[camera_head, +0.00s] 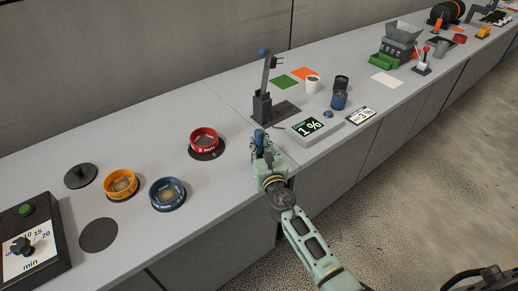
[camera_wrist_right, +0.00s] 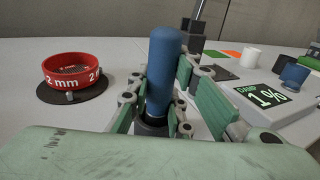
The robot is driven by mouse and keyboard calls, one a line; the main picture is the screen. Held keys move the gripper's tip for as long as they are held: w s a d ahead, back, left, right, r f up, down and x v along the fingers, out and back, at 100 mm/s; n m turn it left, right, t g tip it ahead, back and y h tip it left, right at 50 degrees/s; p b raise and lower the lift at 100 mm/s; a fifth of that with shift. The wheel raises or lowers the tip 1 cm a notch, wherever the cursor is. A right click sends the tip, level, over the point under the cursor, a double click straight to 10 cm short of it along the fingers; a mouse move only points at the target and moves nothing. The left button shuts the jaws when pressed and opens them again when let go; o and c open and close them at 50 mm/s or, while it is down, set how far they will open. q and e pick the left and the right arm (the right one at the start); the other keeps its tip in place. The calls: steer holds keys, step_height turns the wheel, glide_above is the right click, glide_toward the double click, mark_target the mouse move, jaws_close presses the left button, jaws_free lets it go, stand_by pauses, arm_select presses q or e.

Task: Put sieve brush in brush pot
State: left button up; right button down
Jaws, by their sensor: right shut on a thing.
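My right gripper (camera_head: 262,150) is shut on the sieve brush (camera_head: 259,137) near the counter's front edge. In the right wrist view the brush's thick blue handle (camera_wrist_right: 163,65) stands nearly upright between the green fingers (camera_wrist_right: 168,95). Below the handle the brush turns black. A dark round rim, possibly the brush pot (camera_wrist_right: 152,128), shows around the brush's lower part. The fingers and palm hide most of it, so I cannot tell how deep the brush sits or whether it touches the bottom. In the head view the gripper hides that spot. My left gripper is not in view.
A red sieve (camera_head: 204,141) on a black disc stands left of the gripper; blue (camera_head: 167,193) and orange (camera_head: 120,184) sieves are farther left. A post device (camera_head: 262,108) stands behind the gripper.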

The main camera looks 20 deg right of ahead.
steer(key=shift+r, duration=0.1)
steer(key=c, duration=1.6)
jaws_free()
steer(key=shift+f, duration=0.2)
steer(key=shift+r, duration=0.1)
steer(key=shift+r, duration=0.2)
steer(key=s, duration=1.2)
steer(key=shift+a+p, duration=0.25)
steer(key=shift+p, duration=0.05)
